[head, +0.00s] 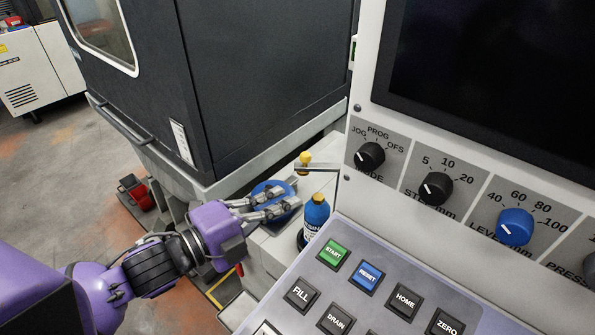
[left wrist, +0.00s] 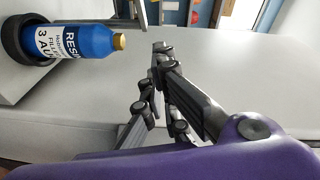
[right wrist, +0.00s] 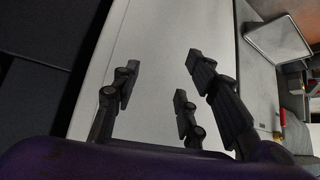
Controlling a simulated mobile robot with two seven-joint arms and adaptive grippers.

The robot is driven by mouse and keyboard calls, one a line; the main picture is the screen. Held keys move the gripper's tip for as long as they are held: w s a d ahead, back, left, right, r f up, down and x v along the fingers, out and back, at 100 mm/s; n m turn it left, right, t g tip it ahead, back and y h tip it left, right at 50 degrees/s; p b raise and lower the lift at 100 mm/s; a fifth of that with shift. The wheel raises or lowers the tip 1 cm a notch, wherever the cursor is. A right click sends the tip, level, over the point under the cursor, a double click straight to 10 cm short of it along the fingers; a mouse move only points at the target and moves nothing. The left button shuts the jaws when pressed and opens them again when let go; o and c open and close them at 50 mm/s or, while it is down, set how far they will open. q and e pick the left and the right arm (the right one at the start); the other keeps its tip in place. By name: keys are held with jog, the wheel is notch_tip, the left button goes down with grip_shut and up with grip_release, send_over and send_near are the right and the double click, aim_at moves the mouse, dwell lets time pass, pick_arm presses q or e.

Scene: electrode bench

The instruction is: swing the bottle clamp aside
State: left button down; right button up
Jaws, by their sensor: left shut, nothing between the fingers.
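The blue resin bottle (head: 316,213) with a gold cap stands upright on the bench, left of the control panel. It also shows in the left wrist view (left wrist: 78,42), with its base in a black ring (left wrist: 14,48). The bottle clamp is a thin metal bar (head: 322,167) with a yellow knob (head: 305,158), behind and above the bottle. My left gripper (head: 290,200) is shut and empty, just left of the bottle and in front of the clamp, apart from both. My right gripper (right wrist: 160,82) has its fingers spread, with nothing between them; the head view does not show it.
A round blue object (head: 270,188) lies behind my left fingers, partly hidden. The control panel with buttons (head: 367,276) and knobs (head: 515,227) fills the right side. A dark machine cabinet (head: 265,75) stands behind. The pale bench surface (left wrist: 230,75) is clear beside my left fingers.

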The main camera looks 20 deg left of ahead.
aim_at(309, 172)
pick_arm(q)
jog(key=x, duration=0.7)
jog(key=p+x, duration=0.1)
jog(key=x, duration=0.2)
jog(key=shift+w+d+r, duration=0.2)
jog(key=shift+r, duration=0.1)
jog(key=shift+w+a+f, duration=0.25)
jog(key=shift+w+a, duration=0.15)
jog(key=shift+a, duration=0.1)
jog(key=shift+w+a+f, duration=0.2)
jog(key=shift+w+a, duration=0.15)
jog(key=shift+a, duration=0.2)
jog(key=shift+w+a+f, duration=0.15)
jog(key=shift+w+a, duration=0.15)
jog(key=shift+a, duration=0.15)
jog(key=shift+w, duration=0.1)
pick_arm(e)
jog(key=shift+w+a+r, duration=0.2)
jog(key=shift+r, duration=0.45)
pick_arm(q)
jog(key=shift+a+f, duration=0.1)
jog(key=shift+h, duration=0.3)
jog(key=shift+w+a+m+g, duration=0.1)
jog(key=shift+a+m+g, duration=0.05)
jog(key=shift+m+g, duration=0.2)
pick_arm(e)
jog(key=shift+d+f, duration=0.15)
jog(key=shift+d, duration=0.05)
